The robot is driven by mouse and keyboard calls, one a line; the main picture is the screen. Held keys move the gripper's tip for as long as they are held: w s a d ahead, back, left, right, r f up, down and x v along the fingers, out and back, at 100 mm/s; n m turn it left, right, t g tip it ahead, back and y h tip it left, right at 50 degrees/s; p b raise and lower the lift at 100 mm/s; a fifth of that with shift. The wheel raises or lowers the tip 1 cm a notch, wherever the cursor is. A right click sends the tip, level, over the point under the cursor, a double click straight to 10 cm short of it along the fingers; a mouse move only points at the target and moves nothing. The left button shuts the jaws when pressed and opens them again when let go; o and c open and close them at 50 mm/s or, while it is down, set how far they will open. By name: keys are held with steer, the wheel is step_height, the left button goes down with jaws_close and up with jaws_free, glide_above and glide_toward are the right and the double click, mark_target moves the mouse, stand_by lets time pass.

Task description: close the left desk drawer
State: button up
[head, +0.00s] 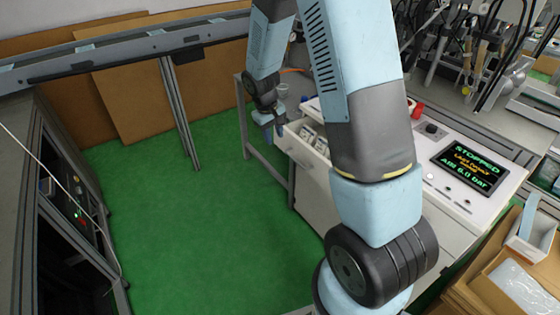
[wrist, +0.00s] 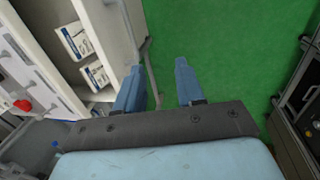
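The white desk drawer (head: 301,154) stands pulled out at the left side of the desk, with small boxes in it. In the wrist view its pale front panel (wrist: 122,28) and the boxes (wrist: 77,42) lie to the left. My gripper (head: 275,131) is at the far left end of the drawer front, outside the drawer. In the wrist view its two blue fingers (wrist: 158,68) are apart. A thin grey handle bar (wrist: 150,75) shows between them, close beside the left finger; I cannot tell whether they touch. My arm hides part of the drawer and desk.
The desk top holds a control panel with a lit screen (head: 467,166). A red knob (head: 417,111) is on the desk. A conveyor rail (head: 110,55) and a dark cabinet (head: 68,200) stand left. The green floor (head: 200,230) before the drawer is clear.

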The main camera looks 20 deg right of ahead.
step_height(320, 180, down, 14)
steer(key=d, duration=0.2)
steer(key=shift+w+d+r, duration=0.2)
steer(key=shift+w+r, duration=0.05)
steer(key=shift+w, duration=0.15)
jaws_close()
stand_by(0.5)
steer(key=c, duration=0.6)
jaws_free()
steer(key=shift+c, duration=0.2)
steer(key=o, duration=0.6)
steer(key=shift+o, duration=0.2)
steer(key=shift+r, duration=0.1)
step_height(320, 180, up, 13)
steer(key=a, duration=0.2)
steer(key=shift+s+a, duration=0.2)
steer(key=shift+s, duration=0.2)
steer(key=shift+r, duration=0.1)
